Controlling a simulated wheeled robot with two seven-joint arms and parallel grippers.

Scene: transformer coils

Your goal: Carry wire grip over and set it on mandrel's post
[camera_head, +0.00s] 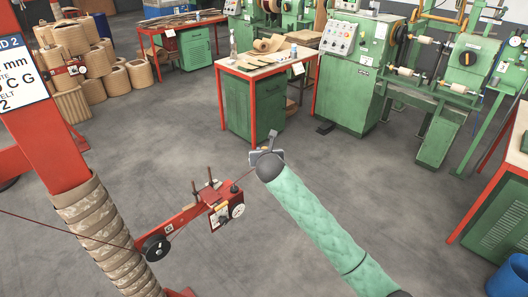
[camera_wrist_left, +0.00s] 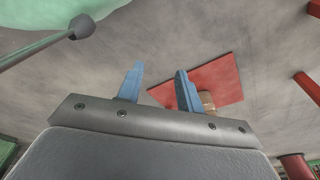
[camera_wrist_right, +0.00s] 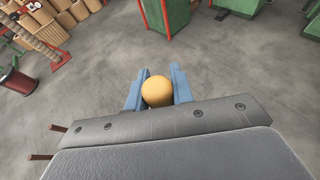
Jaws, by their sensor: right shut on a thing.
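My right gripper (camera_wrist_right: 157,88) is shut on the wire grip, whose rounded orange-yellow end (camera_wrist_right: 157,91) shows between the blue fingers in the right wrist view. In the head view my right gripper (camera_head: 268,148) is over open floor, at the end of a thin reddish wire (camera_head: 243,177). The wire leads to a red device (camera_head: 222,205) with a white dial and upright brown pegs. I cannot tell for sure which part is the mandrel's post. My left gripper (camera_wrist_left: 158,88) is open and empty in the left wrist view, and is not seen in the head view.
A paper-wrapped column (camera_head: 105,235) stands at the left below a red frame (camera_head: 50,125). A black wheel (camera_head: 157,248) is on the red arm beside it. A green-and-red bench (camera_head: 250,105) and green machines (camera_head: 355,85) stand behind.

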